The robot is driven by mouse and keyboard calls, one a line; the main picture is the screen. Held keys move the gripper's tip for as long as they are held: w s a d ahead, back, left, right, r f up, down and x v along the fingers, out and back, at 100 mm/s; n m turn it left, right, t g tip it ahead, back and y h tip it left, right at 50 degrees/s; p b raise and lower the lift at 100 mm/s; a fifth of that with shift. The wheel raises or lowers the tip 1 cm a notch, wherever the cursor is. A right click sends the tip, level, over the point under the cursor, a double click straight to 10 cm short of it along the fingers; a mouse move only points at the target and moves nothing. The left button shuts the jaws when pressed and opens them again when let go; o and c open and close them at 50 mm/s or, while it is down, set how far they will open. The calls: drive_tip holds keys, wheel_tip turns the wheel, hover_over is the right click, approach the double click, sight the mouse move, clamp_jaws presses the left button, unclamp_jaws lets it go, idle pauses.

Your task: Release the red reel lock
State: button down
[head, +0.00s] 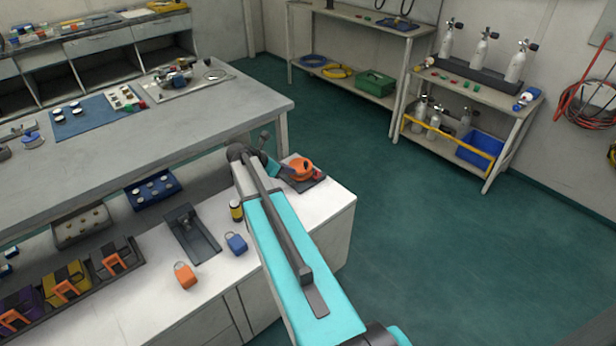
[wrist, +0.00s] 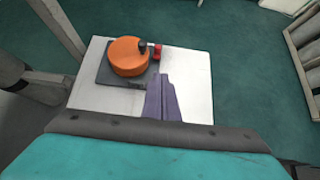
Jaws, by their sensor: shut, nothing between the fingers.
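The orange reel (wrist: 127,58) sits on a dark square base plate (wrist: 108,76) at the corner of the white counter. The red reel lock (wrist: 157,50) shows at the reel's right edge in the wrist view, beside a black knob (wrist: 143,45). My gripper (wrist: 161,77) is shut and empty, its fingertips just below the red lock in that view; I cannot tell whether they touch anything. In the head view the orange reel (head: 302,168) shows just right of my arm's end.
The green floor to the right is clear up to the shelf with cylinders (head: 480,90).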

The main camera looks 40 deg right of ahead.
sight(318, 171)
drive_tip(key=shift+w+a+f+b, duration=0.1)
drive_tip(key=shift+w+f+b, duration=0.2)
drive_tip(key=shift+f, duration=0.2)
drive_tip(key=shift+w+f+b, duration=0.15)
drive_tip(key=shift+f+b, duration=0.15)
drive_tip(key=shift+f, duration=0.2)
drive_tip(key=shift+d, duration=0.2)
drive_tip(key=p+x, duration=0.1)
drive_tip(key=x, duration=0.8)
drive_tip(key=shift+f, duration=0.1)
drive_tip(key=d, duration=0.3)
drive_tip(key=shift+s+f+p, duration=0.1)
drive_tip(key=shift+f+p, duration=0.05)
drive_tip(key=shift+p, duration=0.15)
drive_tip(key=shift+d, duration=0.75)
drive_tip(key=shift+s+d+p, duration=0.2)
drive_tip(key=shift+d+p, duration=0.35)
drive_tip(key=shift+d, duration=0.85)
